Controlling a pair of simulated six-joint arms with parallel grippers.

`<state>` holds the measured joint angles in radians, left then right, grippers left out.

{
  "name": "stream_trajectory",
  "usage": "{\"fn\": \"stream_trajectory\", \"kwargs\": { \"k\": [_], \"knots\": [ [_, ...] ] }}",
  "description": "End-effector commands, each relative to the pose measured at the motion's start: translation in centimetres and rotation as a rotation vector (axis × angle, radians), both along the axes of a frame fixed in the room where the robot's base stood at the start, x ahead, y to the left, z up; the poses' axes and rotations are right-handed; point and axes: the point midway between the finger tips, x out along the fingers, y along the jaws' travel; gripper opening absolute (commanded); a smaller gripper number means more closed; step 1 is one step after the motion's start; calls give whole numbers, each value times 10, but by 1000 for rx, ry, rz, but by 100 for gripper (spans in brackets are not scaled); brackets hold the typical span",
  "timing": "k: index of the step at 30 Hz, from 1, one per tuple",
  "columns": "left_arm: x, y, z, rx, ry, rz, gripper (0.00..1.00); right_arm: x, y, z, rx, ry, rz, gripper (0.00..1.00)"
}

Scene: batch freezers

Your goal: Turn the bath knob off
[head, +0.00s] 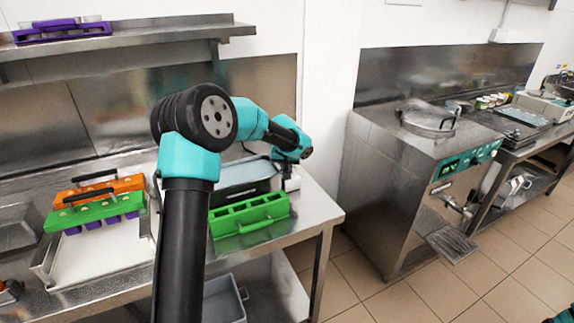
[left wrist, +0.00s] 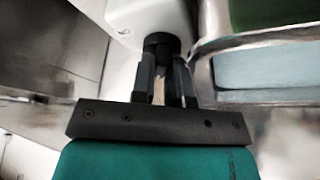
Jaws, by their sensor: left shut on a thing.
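The left wrist view shows a dark round knob (left wrist: 161,42) on a white housing (left wrist: 140,14). My left gripper (left wrist: 160,75) is shut on the knob, with a finger on each side of it. In the head view my left gripper (head: 288,170) is small and partly hidden, beside the white housing (head: 293,184) at the right end of the bath (head: 232,190). I cannot see the knob there, nor which way it is turned. In the left wrist view the bath's steel rim (left wrist: 262,97) runs close to the right of the gripper. My right gripper is out of view.
A green mould (head: 250,214) stands at the bath's front. Green and orange mould holders (head: 100,190) are over another tray (head: 90,262) at left. The steel table's right edge (head: 330,212) is close to the housing. A steel freezer (head: 385,185) stands right, across a floor gap.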

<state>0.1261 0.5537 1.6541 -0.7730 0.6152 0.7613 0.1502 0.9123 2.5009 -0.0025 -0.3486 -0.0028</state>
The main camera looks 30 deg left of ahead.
Motion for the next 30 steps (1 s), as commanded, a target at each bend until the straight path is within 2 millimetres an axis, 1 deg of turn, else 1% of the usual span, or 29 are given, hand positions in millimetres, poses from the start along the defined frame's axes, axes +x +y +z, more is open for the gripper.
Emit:
{"fn": "stream_trajectory", "kwargs": {
  "k": [1,18,24,30],
  "knots": [
    [-1,-1,-4,-1,8,34,0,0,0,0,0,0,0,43],
    [0,-3,-4,-1,9,488,0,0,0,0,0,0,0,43],
    [0,-3,-4,-1,9,574,0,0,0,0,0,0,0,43],
    [0,-3,-4,-2,9,607,0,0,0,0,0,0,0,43]
  ]
}}
